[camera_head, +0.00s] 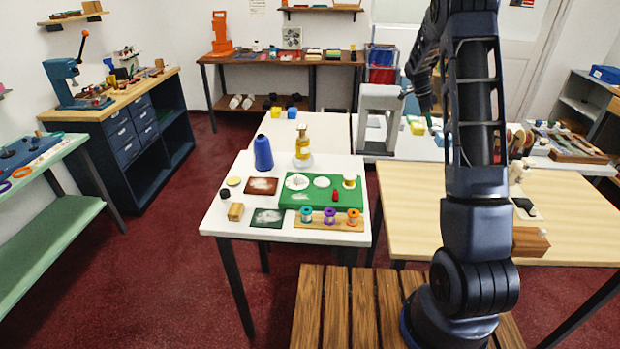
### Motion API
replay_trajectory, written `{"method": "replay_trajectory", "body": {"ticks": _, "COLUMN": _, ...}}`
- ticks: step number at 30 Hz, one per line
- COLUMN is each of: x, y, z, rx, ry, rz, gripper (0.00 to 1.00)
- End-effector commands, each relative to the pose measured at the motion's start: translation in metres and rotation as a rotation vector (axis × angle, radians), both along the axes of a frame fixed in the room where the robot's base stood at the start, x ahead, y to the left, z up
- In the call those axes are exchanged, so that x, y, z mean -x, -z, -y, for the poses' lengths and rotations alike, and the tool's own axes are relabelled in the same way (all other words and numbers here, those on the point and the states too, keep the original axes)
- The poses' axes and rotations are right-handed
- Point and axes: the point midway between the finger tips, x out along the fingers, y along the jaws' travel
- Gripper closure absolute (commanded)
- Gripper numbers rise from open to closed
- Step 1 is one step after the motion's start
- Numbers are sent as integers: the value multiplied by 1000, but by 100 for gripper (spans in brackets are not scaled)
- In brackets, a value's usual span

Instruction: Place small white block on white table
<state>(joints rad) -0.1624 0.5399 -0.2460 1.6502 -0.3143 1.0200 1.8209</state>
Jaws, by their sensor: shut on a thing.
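The nearest white table (222,215) stands left of my arm. A second white surface (328,129) adjoins it behind. My arm rises at the right and bends down beyond its upper links. The part of my gripper (429,121) that shows is small and dark teal, partly covered by my arm, above the back white surface and right of a grey press. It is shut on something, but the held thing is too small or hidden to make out. I cannot pick out the small white block with certainty.
The grey press (379,104) stands behind. A pale wooden table (420,215) is at right.

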Motion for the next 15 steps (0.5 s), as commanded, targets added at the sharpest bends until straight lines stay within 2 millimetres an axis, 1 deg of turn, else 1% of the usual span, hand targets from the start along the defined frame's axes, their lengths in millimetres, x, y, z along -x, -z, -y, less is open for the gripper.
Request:
{"method": "replay_trajectory", "body": {"ticks": 1, "x": -1, "y": -13, "z": -1, "rx": 0, "ry": -2, "rz": 5, "gripper": 90}}
{"method": "replay_trajectory", "body": {"ticks": 3, "x": -1, "y": -30, "z": -1, "rx": -1, "ry": -1, "rz": 6, "gripper": 90}}
{"method": "replay_trajectory", "body": {"ticks": 7, "x": -1, "y": -58, "z": 0, "rx": -1, "ry": -1, "rz": 5, "gripper": 90}}
{"method": "replay_trajectory", "body": {"ticks": 11, "x": -1, "y": -82, "z": 0, "rx": 0, "ry": -1, "rz": 4, "gripper": 90}}
{"method": "replay_trajectory", "body": {"ticks": 15, "x": -3, "y": -80, "z": -27, "rx": -2, "ry": -49, "rz": -1, "gripper": 90}}
